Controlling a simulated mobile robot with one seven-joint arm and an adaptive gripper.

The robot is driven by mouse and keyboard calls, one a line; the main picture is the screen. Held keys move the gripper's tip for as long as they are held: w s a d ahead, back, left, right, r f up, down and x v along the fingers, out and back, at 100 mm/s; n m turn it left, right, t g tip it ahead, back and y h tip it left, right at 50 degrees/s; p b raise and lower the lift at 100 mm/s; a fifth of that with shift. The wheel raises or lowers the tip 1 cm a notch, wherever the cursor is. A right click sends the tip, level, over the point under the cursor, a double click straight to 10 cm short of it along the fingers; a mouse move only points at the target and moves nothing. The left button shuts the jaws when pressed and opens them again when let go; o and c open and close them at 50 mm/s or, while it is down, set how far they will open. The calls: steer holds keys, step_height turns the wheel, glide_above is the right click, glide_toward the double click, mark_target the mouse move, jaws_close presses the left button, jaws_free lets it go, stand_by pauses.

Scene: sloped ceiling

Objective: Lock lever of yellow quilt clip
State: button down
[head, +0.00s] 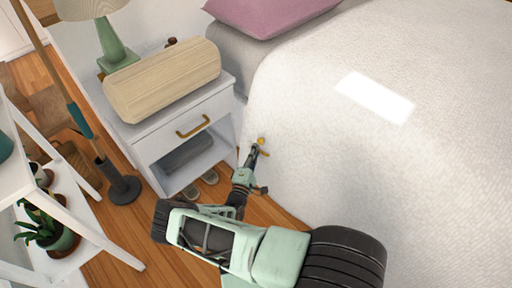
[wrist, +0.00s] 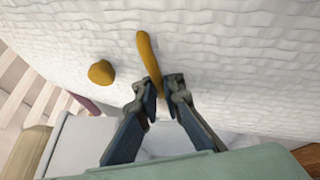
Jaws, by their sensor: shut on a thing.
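The yellow quilt clip (head: 261,141) is a small spot on the side of the white quilt (head: 340,150), near the bed's corner by the nightstand. In the wrist view its curved yellow lever (wrist: 147,55) stands out in front of the quilt, and a round yellow knob (wrist: 101,72) sits apart to its left. My gripper (head: 257,149) reaches the clip. In the wrist view my gripper (wrist: 162,88) is shut on the lower part of the lever, which runs down between the fingertips. The lever's lower end is partly hidden by the fingers.
A white nightstand (head: 150,143) with a drawer stands left of my gripper, bearing a wooden-looking box (head: 162,80) and a green lamp (head: 112,42). A white shelf with plants (head: 50,228) is at the lower left. Slippers (head: 200,185) lie on the floor.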

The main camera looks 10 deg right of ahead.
steer(key=c, duration=2)
jaws_free()
steer(key=shift+c, duration=0.2)
steer(key=r+v, duration=0.1)
steer(key=v, duration=0.6)
steer(key=shift+s+f, duration=0.3)
steer(key=shift+f, duration=0.25)
steer(key=shift+a, duration=0.15)
steer(key=shift+c, duration=0.6)
